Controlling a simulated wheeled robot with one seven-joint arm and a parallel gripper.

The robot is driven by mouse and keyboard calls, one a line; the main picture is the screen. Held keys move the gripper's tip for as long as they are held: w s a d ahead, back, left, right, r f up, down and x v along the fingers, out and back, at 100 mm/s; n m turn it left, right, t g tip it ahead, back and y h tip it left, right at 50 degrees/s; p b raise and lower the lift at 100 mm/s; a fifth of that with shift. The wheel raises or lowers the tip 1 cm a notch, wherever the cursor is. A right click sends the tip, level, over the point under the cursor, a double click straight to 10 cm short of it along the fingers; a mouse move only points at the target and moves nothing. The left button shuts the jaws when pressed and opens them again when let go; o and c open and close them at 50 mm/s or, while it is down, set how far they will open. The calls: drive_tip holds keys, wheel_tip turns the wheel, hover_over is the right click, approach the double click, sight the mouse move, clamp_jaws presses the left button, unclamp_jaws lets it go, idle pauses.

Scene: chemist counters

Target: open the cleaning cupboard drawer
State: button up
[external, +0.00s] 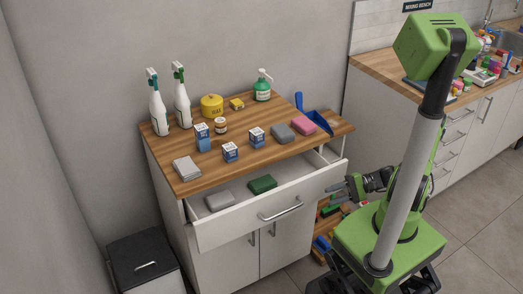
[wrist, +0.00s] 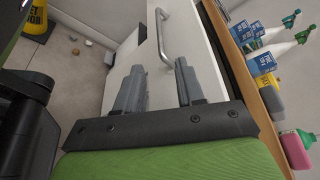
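The cleaning cupboard drawer (external: 225,232) is pulled out, its inside visible in the external view, with a grey sponge (external: 219,201) and a green sponge (external: 262,184) in it. Its bar handle (external: 281,212) is on the white front and also shows in the wrist view (wrist: 164,36), beyond my fingertips. My gripper (external: 338,190) is to the right of the drawer front, apart from the handle. In the wrist view my gripper (wrist: 158,72) has its two fingers spread with nothing between them.
The wooden cupboard top (external: 178,152) holds spray bottles, small boxes, sponges, a yellow tin and a blue dustpan (external: 318,122). A black bin (external: 143,265) stands to the left. A yellow wet-floor item (wrist: 36,18) is on the floor in the wrist view. Open shelves with items are beside the cupboard doors.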

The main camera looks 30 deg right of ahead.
idle(0.3)
wheel_tip(320, 180, up, 14)
drive_tip(key=r+n+g+h, duration=0.1)
drive_tip(key=n+g+h, duration=0.2)
drive_tip(key=n+h, duration=1.85)
hover_over(286, 211)
drive_tip(key=s, duration=0.3)
drive_tip(key=n+y, duration=0.7)
drive_tip(key=w+f+b, duration=0.1)
drive_tip(key=f+b, duration=0.1)
drive_tip(key=f, duration=0.3)
drive_tip(key=w+f+b, duration=0.1)
drive_tip(key=f, duration=0.4)
drive_tip(key=w+f+b, duration=0.1)
drive_tip(key=f+b, duration=0.1)
drive_tip(key=f, duration=0.4)
drive_tip(key=shift+b, duration=0.3)
drive_tip(key=shift+c, duration=0.5)
